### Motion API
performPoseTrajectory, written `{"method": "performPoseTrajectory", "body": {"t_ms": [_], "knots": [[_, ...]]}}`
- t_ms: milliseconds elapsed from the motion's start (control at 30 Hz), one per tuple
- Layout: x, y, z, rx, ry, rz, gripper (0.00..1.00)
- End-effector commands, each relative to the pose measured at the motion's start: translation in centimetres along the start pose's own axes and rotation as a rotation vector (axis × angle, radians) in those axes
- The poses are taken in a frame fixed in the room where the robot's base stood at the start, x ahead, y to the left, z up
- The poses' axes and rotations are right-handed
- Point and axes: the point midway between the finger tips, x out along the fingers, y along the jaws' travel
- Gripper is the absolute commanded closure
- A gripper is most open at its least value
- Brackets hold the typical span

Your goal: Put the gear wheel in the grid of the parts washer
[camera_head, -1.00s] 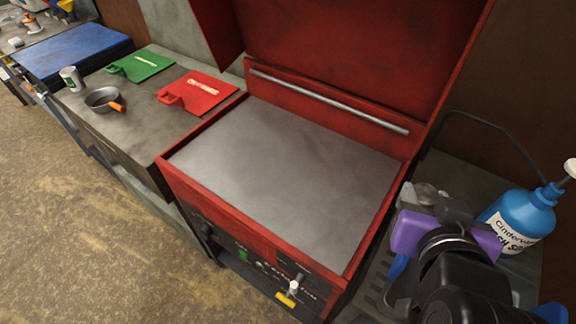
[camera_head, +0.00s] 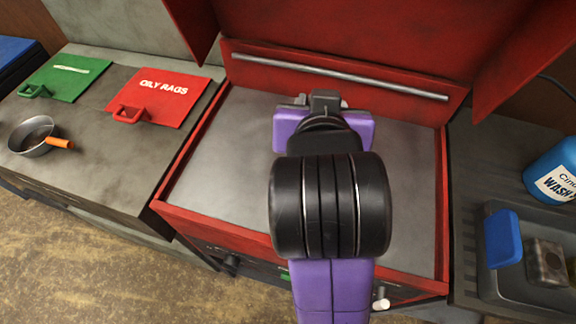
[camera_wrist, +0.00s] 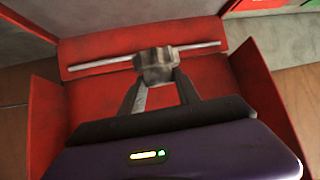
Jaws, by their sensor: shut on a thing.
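The parts washer is a red box with its lid (camera_head: 330,35) up and a flat grey surface (camera_head: 225,150) inside its red walls. No grid pattern shows on that surface. My gripper (camera_head: 323,98) is above the surface, towards its back. It is shut on the grey metal gear wheel (camera_wrist: 155,62), which sits between the fingertips (camera_wrist: 158,78) in the wrist view. In the head view my wrist hides most of the gear wheel and the middle of the washer. The gear's exact height above the surface is hard to tell.
A silver bar (camera_head: 340,76) runs along the washer's back. To the right are a grey tub (camera_head: 500,280) with a blue item (camera_head: 503,238) and a blue wash bottle (camera_head: 556,172). To the left, a bench holds red (camera_head: 160,97) and green (camera_head: 62,78) lids and a pan (camera_head: 35,135).

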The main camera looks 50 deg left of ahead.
Motion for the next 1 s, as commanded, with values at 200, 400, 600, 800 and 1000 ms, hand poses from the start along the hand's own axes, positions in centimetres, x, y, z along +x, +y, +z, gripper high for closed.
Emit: {"method": "performPoseTrajectory", "body": {"t_ms": [200, 400, 600, 800, 1000], "knots": [[2.4, -0.1, 4.7, 0.0, -0.006, 0.0, 1.0], [4.7, -0.1, 8.9, -0.002, -0.005, 0.0, 1.0], [6.5, -0.1, 12.1, -0.001, -0.002, -0.001, 1.0], [7.2, -0.1, 13.3, -0.001, 0.0, -0.001, 1.0], [8.6, -0.1, 15.8, -0.001, -0.002, -0.001, 1.0]]}}
